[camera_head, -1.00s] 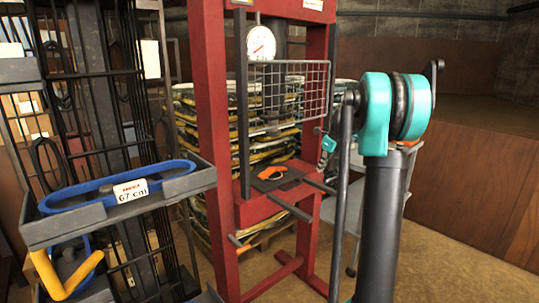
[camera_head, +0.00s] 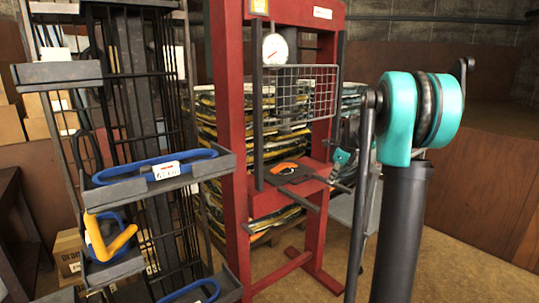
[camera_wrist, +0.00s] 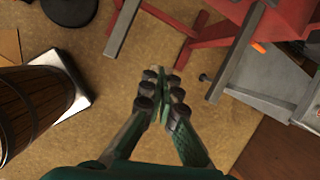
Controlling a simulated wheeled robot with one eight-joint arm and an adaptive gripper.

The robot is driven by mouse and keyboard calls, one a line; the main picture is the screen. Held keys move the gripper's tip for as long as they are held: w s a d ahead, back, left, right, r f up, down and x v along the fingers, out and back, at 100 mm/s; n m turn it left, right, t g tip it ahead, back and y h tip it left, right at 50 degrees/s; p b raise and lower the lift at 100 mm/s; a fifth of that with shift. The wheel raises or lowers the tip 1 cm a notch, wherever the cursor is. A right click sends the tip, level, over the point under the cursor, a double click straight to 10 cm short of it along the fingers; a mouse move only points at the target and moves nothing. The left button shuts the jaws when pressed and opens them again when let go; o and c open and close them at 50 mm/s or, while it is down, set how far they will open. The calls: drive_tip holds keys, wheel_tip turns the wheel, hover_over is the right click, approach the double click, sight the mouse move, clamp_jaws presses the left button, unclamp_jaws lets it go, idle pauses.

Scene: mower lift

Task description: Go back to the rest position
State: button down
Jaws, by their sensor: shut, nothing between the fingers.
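My gripper (camera_wrist: 163,78) shows in the wrist view with its two dark, green-edged fingers closed together and nothing between them. It points down over bare tan floor and touches nothing that I can see. In the head view my teal and black arm stands at the right. A small teal part of it shows behind the arm link, beside the red press (camera_head: 229,140). The gripper's fingers cannot be made out clearly there.
A rack with blue straps on grey trays (camera_head: 163,182) stands left of the press. Behind the press is a pile of wrapped goods (camera_head: 207,135). The wrist view shows a wooden barrel (camera_wrist: 38,95) at left and a grey bench (camera_wrist: 270,75) at right.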

drive_tip(key=s+a+f+n, duration=0.2)
drive_tip(key=s+f+n, duration=0.3)
drive_tip(key=s+n, duration=0.3)
drive_tip(key=s+a+f+n+h, duration=0.1)
drive_tip(key=s+f+n, duration=0.5)
drive_tip(key=s, duration=1)
drive_tip(key=s+a+f+n+h, duration=0.1)
drive_tip(key=s+a+f+n, duration=0.2)
drive_tip(key=s+f+n, duration=0.3)
drive_tip(key=s+n, duration=0.5)
drive_tip(key=s, duration=0.2)
drive_tip(key=shift+t, duration=0.4)
drive_tip(key=shift+a, duration=0.1)
